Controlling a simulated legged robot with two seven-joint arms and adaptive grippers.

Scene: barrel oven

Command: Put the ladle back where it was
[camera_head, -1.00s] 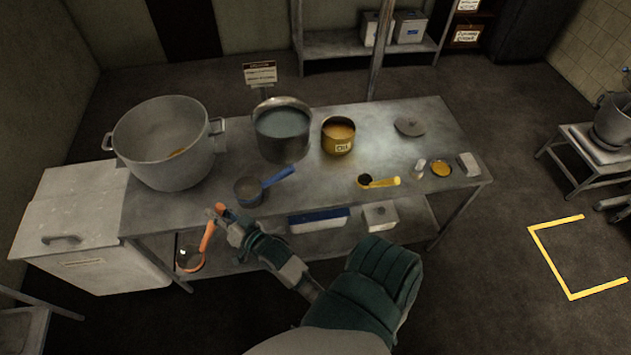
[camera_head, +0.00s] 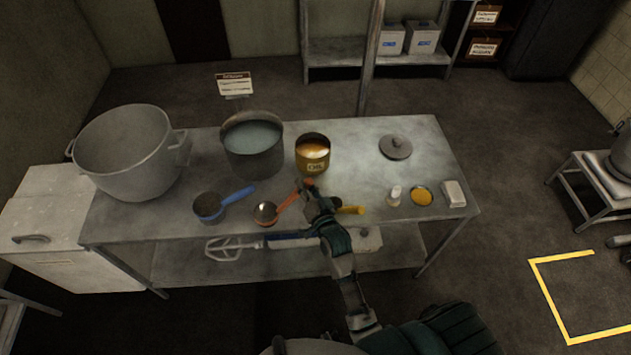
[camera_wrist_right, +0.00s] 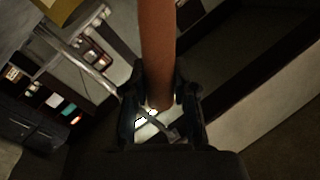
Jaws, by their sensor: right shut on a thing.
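The ladle (camera_head: 266,213) has a metal bowl and an orange handle. It is at the front part of the metal table, and I cannot tell whether its bowl touches the top. My right gripper (camera_head: 304,188) is shut on the end of the orange handle. In the right wrist view, the handle (camera_wrist_right: 157,50) runs up from between the fingers of the gripper (camera_wrist_right: 160,105). My left gripper is not in view.
A yellow handle (camera_head: 352,209) shows beside my arm.

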